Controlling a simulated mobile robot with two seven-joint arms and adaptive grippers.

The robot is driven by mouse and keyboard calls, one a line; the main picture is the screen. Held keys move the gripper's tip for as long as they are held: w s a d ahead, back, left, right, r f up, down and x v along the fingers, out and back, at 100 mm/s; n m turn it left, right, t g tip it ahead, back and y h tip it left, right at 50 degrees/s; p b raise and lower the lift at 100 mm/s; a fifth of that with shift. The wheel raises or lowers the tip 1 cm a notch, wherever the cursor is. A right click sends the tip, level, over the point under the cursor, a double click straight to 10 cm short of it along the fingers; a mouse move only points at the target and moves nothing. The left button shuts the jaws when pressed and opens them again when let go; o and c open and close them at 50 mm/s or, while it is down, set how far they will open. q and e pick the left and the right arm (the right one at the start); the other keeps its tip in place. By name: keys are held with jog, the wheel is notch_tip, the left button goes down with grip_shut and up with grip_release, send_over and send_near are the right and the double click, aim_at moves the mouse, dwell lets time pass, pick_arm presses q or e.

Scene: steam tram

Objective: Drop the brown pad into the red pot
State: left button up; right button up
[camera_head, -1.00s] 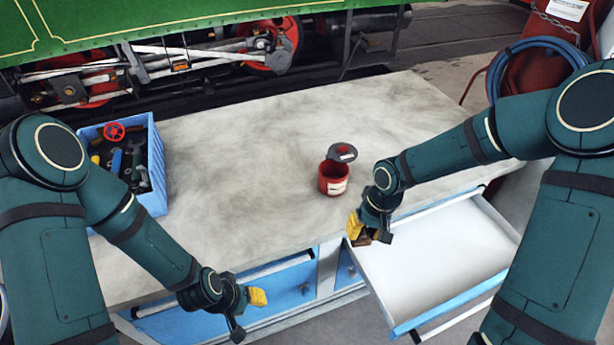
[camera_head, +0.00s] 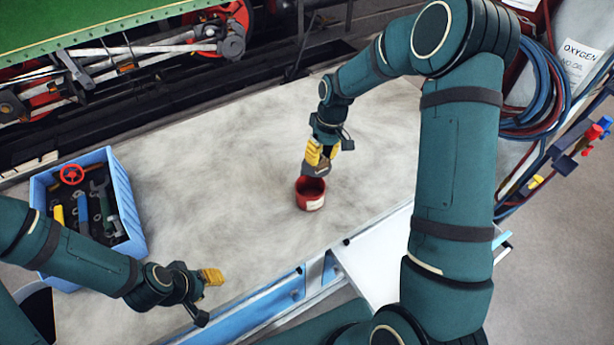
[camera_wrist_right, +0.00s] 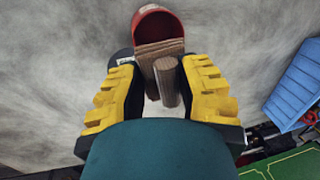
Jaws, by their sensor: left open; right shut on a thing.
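The red pot (camera_head: 311,203) stands upright on the grey bench top, with its mouth facing up. My right gripper (camera_head: 322,155) is shut on the brown pad (camera_head: 318,167) and holds it just above the pot's far rim. In the right wrist view the brown pad (camera_wrist_right: 160,52) has a rounded grip between the yellow fingertips and overlaps the mouth of the red pot (camera_wrist_right: 158,20). Whether pad and pot touch is unclear. My left gripper (camera_head: 207,294) is open and empty near the bench's front edge.
A blue crate (camera_head: 128,194) of tools stands at the left of the bench (camera_head: 225,150). An open white drawer (camera_head: 372,258) sticks out at the front, below my right arm. Coiled hoses (camera_head: 540,95) hang at the right. The bench between crate and pot is clear.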

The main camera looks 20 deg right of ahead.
pick_arm(q)
jog(key=shift+s+f+b, duration=0.2)
jog(key=shift+f+b, duration=0.05)
jog(key=shift+b, duration=0.05)
pick_arm(e)
jog(key=shift+s+f, duration=0.2)
jog(key=shift+f, duration=0.7)
pick_arm(q)
jog(key=shift+f+b, duration=1.05)
jog(key=shift+f, duration=0.05)
pick_arm(e)
jog(key=shift+w+f, duration=0.1)
jog(key=shift+f, duration=2)
jog(key=o, duration=1.1)
pick_arm(q)
jog(key=shift+w, duration=0.1)
pick_arm(e)
jog(key=shift+r, duration=0.1)
notch_tip(320, 180, up, 12)
send_over(321, 169)
jog(key=w+d, duration=0.3)
jog(key=d, duration=0.1)
jog(key=shift+a, duration=0.25)
